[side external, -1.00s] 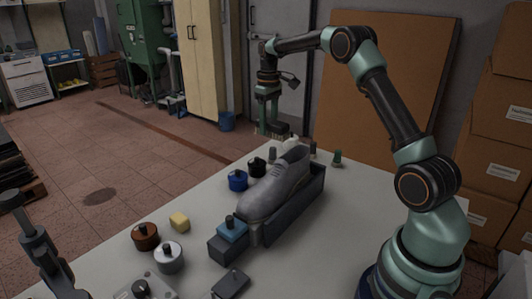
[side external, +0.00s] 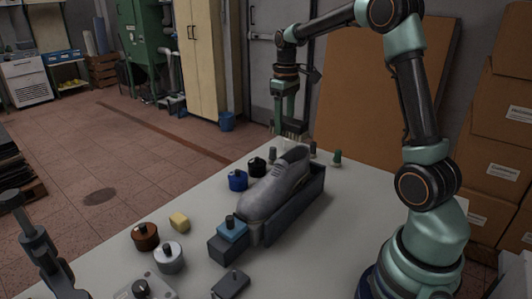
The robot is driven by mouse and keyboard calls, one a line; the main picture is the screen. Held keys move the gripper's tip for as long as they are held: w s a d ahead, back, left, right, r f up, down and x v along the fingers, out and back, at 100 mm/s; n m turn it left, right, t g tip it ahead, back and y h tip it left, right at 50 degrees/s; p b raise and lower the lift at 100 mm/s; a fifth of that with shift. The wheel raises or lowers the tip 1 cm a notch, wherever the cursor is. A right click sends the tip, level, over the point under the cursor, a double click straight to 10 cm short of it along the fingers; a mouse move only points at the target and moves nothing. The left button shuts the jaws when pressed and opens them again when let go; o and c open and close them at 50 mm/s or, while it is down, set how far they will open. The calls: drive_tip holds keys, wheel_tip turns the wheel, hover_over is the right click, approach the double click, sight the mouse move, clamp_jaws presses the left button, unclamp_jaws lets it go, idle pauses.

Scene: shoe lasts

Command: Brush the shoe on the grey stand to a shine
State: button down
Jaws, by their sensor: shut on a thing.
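A grey shoe (side external: 275,189) lies on a long dark grey stand (side external: 298,207), its toe toward the lower left and its heel at the upper right. My gripper (side external: 287,118) points down over the far end of the table, beyond the shoe's heel end. It is shut on a brush (side external: 291,132) with pale bristles facing down. The brush appears apart from the shoe, though its exact height and distance are hard to tell. The gripper fingers partly hide the brush.
A blue-topped block (side external: 231,234) adjoins the stand's toe end.

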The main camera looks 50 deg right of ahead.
drive_tip(key=s+a+f, duration=0.1)
drive_tip(key=s+a, duration=0.4)
drive_tip(key=s, duration=0.7)
drive_tip(key=shift+s+f, duration=0.75)
drive_tip(key=shift+f, duration=1.95)
drive_tip(key=d+f, duration=0.2)
drive_tip(key=d, duration=0.5)
drive_tip(key=shift+d, duration=0.35)
drive_tip(key=shift+w+f, duration=0.1)
drive_tip(key=shift+w, duration=1.05)
drive_tip(key=shift+a, duration=4)
drive_tip(key=d, duration=0.8)
